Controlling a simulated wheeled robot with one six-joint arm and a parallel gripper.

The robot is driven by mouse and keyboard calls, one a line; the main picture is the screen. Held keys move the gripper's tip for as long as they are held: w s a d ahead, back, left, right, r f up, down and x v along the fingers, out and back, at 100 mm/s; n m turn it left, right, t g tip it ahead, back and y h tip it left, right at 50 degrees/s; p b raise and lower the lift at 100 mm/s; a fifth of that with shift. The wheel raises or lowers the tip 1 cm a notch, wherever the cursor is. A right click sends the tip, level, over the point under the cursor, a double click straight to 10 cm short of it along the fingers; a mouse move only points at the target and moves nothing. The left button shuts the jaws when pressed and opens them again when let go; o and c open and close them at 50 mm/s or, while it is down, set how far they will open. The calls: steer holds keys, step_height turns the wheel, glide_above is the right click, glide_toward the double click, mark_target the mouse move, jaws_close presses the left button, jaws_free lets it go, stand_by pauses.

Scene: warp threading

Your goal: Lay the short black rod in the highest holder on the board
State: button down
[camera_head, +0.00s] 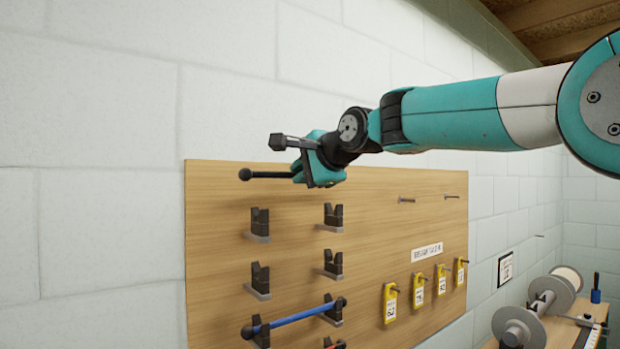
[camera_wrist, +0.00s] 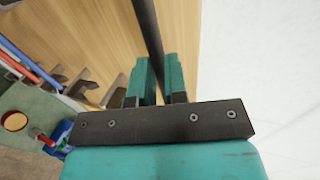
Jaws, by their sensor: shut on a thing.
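The short black rod (camera_head: 268,175) has a round knob at its left end. My gripper (camera_head: 310,172) is shut on it and holds it roughly level near the top of the wooden board (camera_head: 380,260). The rod (camera_wrist: 148,28) also shows in the wrist view, running up from between my gripper's fingers (camera_wrist: 158,80). Its other end is hidden by my gripper. The highest holder is a pair of black notched brackets, left (camera_head: 260,223) and right (camera_head: 333,216). Both are empty and lie below the rod.
A second bracket pair (camera_head: 260,279) below is empty. A blue rod (camera_head: 296,317) lies in the pair under that. Yellow tags (camera_head: 418,286) and metal pegs (camera_head: 406,200) are on the board's right. Spools (camera_head: 520,325) stand on a bench at lower right.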

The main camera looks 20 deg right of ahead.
step_height(320, 180, down, 7)
steer(key=b, duration=0.5)
steer(key=shift+b, duration=0.35)
steer(key=shift+d+f+b, duration=0.1)
steer(key=shift+f+b, duration=0.4)
steer(key=shift+f, duration=0.1)
steer(key=c, duration=1.1)
jaws_free()
